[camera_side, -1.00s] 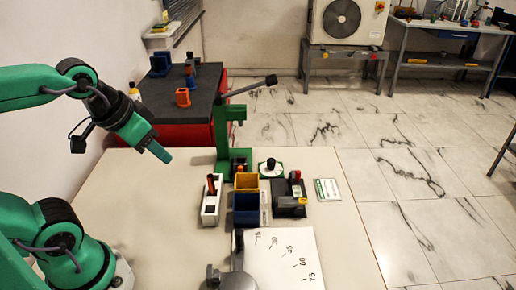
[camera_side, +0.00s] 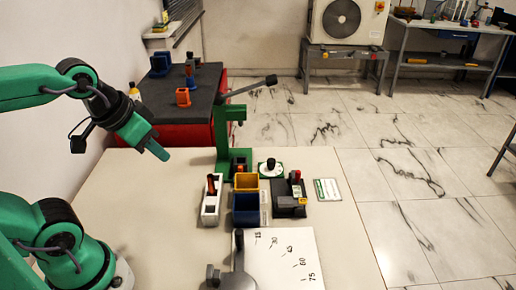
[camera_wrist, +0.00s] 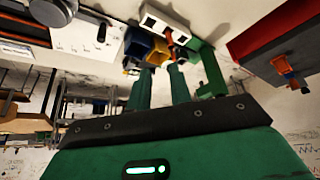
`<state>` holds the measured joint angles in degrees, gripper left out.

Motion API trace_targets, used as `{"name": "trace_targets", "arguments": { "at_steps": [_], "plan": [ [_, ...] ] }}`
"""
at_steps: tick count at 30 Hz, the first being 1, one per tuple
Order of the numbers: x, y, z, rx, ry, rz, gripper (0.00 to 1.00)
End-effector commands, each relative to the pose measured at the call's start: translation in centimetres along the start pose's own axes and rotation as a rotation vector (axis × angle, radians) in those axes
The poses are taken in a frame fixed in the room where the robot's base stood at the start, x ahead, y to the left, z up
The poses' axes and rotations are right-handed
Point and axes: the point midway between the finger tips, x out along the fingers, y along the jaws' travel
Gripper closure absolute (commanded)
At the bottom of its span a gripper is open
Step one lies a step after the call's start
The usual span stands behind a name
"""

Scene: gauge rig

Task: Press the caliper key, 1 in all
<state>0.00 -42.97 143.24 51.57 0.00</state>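The pictures do not let me tell for sure which part is the caliper key. A dark device (camera_side: 287,207) with a red-topped post and a yellow part stands at the right of the bench group. My gripper (camera_side: 163,155) hangs above the bench's left back part, left of the white block, well apart from every object. In the wrist view its two green fingers (camera_wrist: 161,70) stand apart with nothing between them.
A round dial (camera_side: 271,169) and an angle plate (camera_side: 285,262) are near. The left bench is clear.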

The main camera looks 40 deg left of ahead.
Motion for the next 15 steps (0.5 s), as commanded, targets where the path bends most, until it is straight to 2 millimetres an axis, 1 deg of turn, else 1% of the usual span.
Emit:
{"name": "trace_targets", "arguments": {
  "at_steps": [1, 3, 15],
  "plan": [
    [0.00, 0.00, 0.00, 0.000, 0.000, 0.000, 0.89],
    [0.00, 0.00, 0.00, 0.000, 0.000, 0.000, 1.00],
    [0.00, 0.00, 0.00, 0.000, 0.000, 0.000, 1.00]
  ]
}}
